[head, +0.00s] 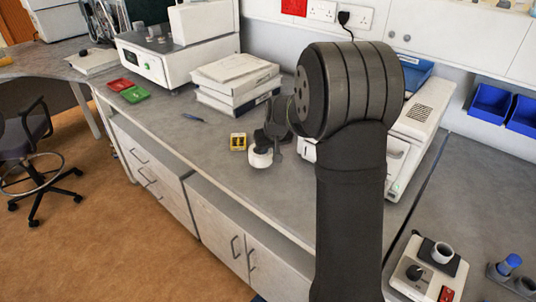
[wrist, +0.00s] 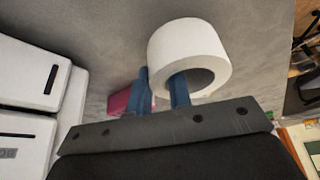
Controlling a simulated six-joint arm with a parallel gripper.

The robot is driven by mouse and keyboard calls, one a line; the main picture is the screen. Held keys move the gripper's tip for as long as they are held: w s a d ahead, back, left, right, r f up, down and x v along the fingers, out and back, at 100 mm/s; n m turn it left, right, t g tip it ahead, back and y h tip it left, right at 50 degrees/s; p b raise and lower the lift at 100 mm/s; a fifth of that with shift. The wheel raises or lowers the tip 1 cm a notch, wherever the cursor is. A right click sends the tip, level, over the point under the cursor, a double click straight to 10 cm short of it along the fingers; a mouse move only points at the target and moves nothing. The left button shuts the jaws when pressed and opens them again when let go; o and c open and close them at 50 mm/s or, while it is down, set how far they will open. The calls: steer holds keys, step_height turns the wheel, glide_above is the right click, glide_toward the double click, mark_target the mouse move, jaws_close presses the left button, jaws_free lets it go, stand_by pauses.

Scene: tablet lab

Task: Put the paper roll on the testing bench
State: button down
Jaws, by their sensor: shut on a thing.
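The white paper roll (head: 261,159) is at the middle of the grey bench (head: 215,150) in the head view. My gripper (head: 267,143) is at its upper side, partly hidden by my arm. In the wrist view the roll (wrist: 188,45) shows its round open end. One blue finger of my gripper (wrist: 161,80) is inside the roll's hole and the other is outside its wall, so the gripper is shut on the wall. I cannot tell whether the roll touches the bench top or hangs just above it.
A small yellow box (head: 238,141) stands just left of the roll. A blue pen-like item (head: 193,117) lies on clear bench.

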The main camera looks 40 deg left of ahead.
steer(key=shift+f, duration=1.4)
steer(key=shift+f, duration=0.1)
steer(key=c, duration=1.3)
jaws_free()
steer(key=shift+d+r, duration=0.1)
steer(key=shift+r, duration=0.3)
steer(key=v, duration=1.1)
steer(key=shift+s+d+r, duration=0.1)
steer(key=shift+r, duration=0.1)
